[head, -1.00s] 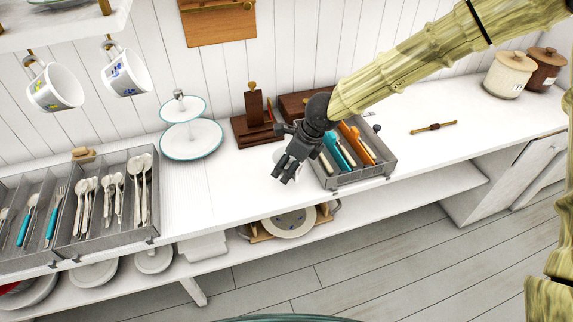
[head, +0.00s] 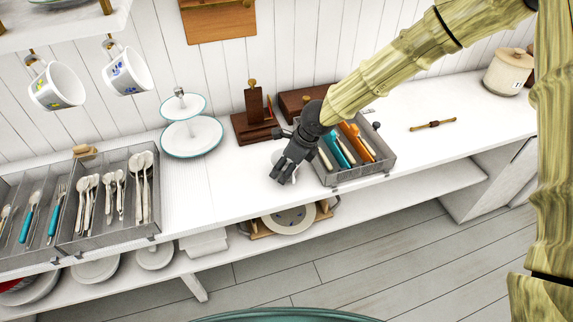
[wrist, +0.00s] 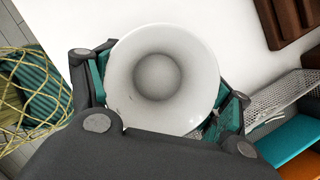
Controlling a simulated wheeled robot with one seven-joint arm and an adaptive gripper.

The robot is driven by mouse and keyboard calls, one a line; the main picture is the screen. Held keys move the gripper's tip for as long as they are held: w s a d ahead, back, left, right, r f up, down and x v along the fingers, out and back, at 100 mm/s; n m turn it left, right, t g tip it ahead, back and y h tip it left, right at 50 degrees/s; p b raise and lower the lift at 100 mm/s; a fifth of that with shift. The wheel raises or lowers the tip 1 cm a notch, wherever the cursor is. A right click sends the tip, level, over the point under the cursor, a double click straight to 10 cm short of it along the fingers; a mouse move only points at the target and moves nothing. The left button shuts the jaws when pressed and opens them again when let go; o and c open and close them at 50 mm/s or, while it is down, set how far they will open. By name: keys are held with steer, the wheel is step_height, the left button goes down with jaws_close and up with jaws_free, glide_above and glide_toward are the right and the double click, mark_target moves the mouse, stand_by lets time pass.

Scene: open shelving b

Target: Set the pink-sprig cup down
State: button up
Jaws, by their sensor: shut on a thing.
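A white cup (wrist: 165,75) shows in the wrist view from above, its round mouth facing the camera and its inside empty. My gripper (wrist: 168,105) is shut on it, with a finger at each side of the cup. In the head view my gripper (head: 283,172) points down over the white counter (head: 225,185), left of a grey cutlery tray. There the cup is mostly hidden behind the fingers, with only a pale edge showing. No pink sprig can be made out. I cannot tell whether the cup's base touches the counter.
A mesh tray (head: 350,180) with teal and orange handles stands close to the right of my gripper. A two-tier stand (head: 192,140) is to the left, and a brown wooden block (head: 255,128) is behind. The counter between stand and gripper is clear.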

steer(key=o, duration=1.1)
steer(key=shift+f, duration=0.1)
steer(key=v, duration=1.2)
steer(key=shift+a, duration=0.1)
